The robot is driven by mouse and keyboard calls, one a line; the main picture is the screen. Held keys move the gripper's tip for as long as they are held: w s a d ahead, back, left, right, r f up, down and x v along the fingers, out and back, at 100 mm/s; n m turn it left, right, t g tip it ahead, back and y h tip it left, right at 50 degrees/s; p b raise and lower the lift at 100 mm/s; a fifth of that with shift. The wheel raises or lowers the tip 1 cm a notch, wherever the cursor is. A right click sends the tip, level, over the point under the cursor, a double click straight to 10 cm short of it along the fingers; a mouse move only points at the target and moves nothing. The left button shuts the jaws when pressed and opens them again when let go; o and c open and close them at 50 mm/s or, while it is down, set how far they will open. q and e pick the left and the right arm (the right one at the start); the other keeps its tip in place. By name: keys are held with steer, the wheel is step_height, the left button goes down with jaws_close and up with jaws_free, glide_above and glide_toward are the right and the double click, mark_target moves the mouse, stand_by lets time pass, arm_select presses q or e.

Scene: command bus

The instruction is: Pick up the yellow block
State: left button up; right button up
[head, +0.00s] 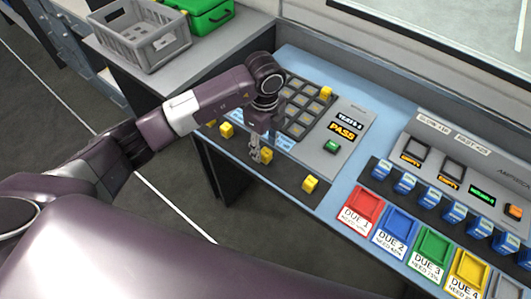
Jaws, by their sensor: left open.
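Several small yellow blocks show in the head view. One yellow block (267,155) is right by the fingertips of my left gripper (258,154), which is open; I cannot tell whether they touch. Another yellow block (226,130) sits to the left and another yellow block (310,184) to the right, both on the dark front strip (285,180). A further yellow block (326,93) is at the far corner of the dark grid panel (304,112). My left arm hides part of the grid and the strip. My right gripper is not in view.
A grey panel with a PASS display (341,127) and a green button (332,146) adjoins the grid. Red (363,205), blue (397,227), green and yellow trays line the bench's right. A grey crate (148,45) and green box (207,16) stand at the back left.

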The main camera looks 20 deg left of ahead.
mark_target(266, 152)
arm_select(q)
steer(key=shift+w+f+p, duration=0.1)
steer(key=shift+f+p, duration=0.25)
steer(key=shift+f, duration=1.5)
steer(key=shift+d, duration=0.1)
jaws_close()
